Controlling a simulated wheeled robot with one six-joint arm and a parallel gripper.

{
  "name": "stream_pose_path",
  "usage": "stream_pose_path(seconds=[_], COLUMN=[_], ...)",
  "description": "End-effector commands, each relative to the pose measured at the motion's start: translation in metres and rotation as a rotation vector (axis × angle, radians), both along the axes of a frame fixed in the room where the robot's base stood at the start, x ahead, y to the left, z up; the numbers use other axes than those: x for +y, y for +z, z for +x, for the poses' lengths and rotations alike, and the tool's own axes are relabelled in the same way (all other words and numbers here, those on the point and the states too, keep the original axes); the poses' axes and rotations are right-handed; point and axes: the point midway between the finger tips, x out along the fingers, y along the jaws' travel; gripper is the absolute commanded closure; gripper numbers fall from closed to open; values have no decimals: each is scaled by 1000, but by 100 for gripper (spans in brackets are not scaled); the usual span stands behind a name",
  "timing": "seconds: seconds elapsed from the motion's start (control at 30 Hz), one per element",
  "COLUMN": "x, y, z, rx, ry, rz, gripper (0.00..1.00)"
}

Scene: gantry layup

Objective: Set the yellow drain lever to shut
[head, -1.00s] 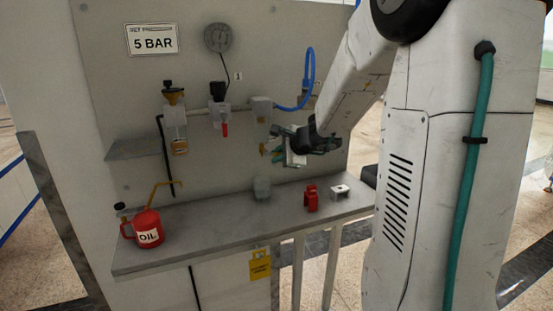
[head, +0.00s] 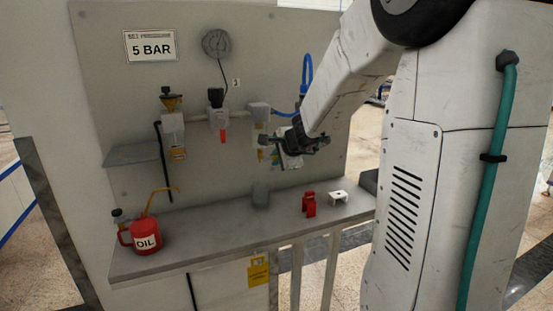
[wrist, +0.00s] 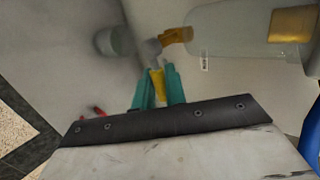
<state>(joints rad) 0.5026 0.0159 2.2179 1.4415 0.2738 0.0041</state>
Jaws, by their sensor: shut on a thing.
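The yellow drain lever (wrist: 157,82) shows in the wrist view between the two teal fingers of my gripper (wrist: 158,88). The fingers are shut on it, and its end by the valve sits beside a grey piece and an orange-brass fitting (wrist: 177,35). The fitting joins the end of a pale bowl (wrist: 225,32). In the head view my gripper (head: 277,153) is at the lower part of the rightmost unit (head: 259,112) on the panel, above the bench. There my gripper largely hides the lever, and its exact angle is hard to tell.
The steel bench (head: 215,232) below holds a red oil can (head: 145,237), a grey block (head: 261,194), a red part (head: 309,203) and a white bracket (head: 338,197). A blue hose (head: 306,70) loops above my gripper. A red-handled valve unit (head: 218,115) is to the left.

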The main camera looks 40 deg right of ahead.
Motion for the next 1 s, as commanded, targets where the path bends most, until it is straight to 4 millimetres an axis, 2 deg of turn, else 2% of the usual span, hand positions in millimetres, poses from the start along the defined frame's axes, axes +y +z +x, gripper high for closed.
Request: stream_pose_path(seconds=[0.03, 0.07, 0.1, 0.13, 0.47, 0.8, 1.0], x=[0, -1, 0, 0, -1, 5, 9], y=[4, 4, 4, 4, 4, 36, 48], z=[2, 2, 2, 2, -2, -40, -56], rx=[-7, -7, -7, -7, -4, -8, -6], ry=[0, 0, 0, 0, -1, -1, 0], rz=[-2, -2, -2, -2, 0, -2, -1], gripper=[100, 84, 73, 69, 69, 69, 69])
